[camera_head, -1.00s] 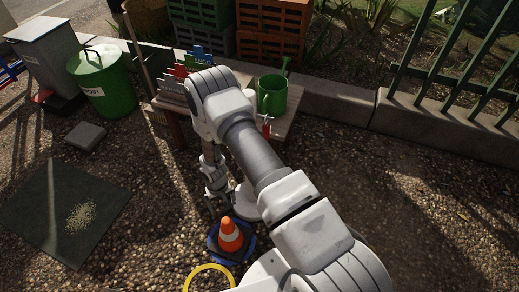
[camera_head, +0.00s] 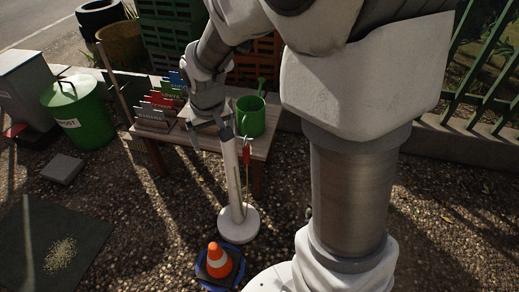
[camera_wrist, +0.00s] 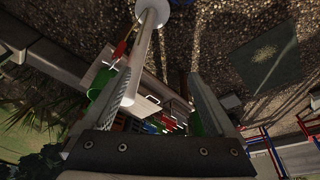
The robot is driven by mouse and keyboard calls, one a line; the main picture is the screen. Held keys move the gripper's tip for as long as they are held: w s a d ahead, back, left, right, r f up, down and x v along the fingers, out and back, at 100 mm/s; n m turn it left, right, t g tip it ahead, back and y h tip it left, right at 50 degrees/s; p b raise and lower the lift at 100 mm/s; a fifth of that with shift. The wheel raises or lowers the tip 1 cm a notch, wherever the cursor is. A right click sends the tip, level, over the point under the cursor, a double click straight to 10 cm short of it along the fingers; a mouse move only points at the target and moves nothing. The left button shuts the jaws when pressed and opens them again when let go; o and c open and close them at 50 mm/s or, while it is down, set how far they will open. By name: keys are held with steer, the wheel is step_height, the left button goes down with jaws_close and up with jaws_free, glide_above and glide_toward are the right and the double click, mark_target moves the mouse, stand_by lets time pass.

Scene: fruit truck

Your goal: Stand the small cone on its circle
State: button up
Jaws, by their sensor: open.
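The small orange cone (camera_head: 219,259) with a white band and dark base stands roughly upright on a dark blue piece (camera_head: 222,276) on the gravel. Its circle cannot be made out for certain now. My gripper (camera_head: 212,130) is well above and behind the cone, in front of the table. Its fingers are apart. A white post with a round base (camera_head: 239,224) rises close to the fingers. In the wrist view, the post (camera_wrist: 143,60) runs up beside the open fingers; I cannot tell whether it stands between them. The cone does not show in the wrist view.
A wooden table (camera_head: 262,143) behind holds a green watering can (camera_head: 251,116) and coloured signs (camera_head: 160,100). A green bin (camera_head: 80,115), a grey slab (camera_head: 62,168) and a dark mat (camera_head: 45,235) are at left. Gravel between mat and cone is clear.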

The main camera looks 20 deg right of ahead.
steer(key=s+d+r+t, duration=0.1)
steer(key=s+d+r, duration=0.1)
steer(key=s+r, duration=0.4)
steer(key=s+d+r+t, duration=0.1)
steer(key=s+r, duration=0.5)
steer(key=s, duration=0.8)
steer(key=shift+d+r, duration=0.35)
steer(key=shift+d, duration=0.05)
